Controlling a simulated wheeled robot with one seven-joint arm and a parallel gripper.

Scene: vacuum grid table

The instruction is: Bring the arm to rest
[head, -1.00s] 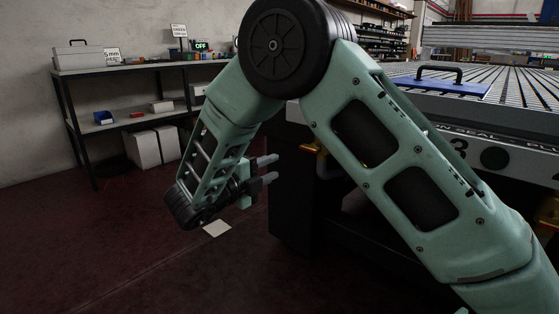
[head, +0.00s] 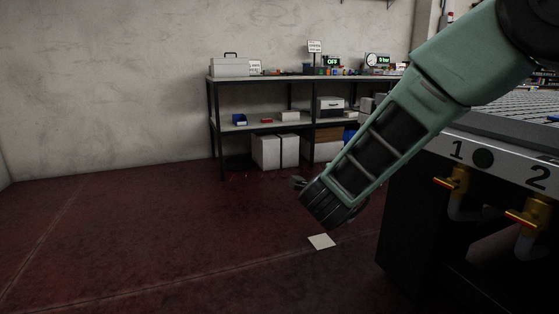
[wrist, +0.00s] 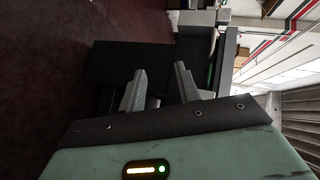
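My arm reaches down and to the left across the right half of the head view. My gripper (wrist: 160,72) shows in the wrist view as two grey fingers standing apart with nothing between them. In the head view only a small dark part of it shows past the wrist, so its fingers are mostly hidden there. The wrist hangs above the dark red floor, left of the vacuum table (head: 475,130), and appears clear of it.
The table's front has numbered valves with a yellow-and-red tap (head: 452,183). A metal shelf (head: 240,128) with boxes and a grey case (head: 230,66) stands by the back wall. A pale sheet (head: 321,241) lies on the floor. Floor at left is clear.

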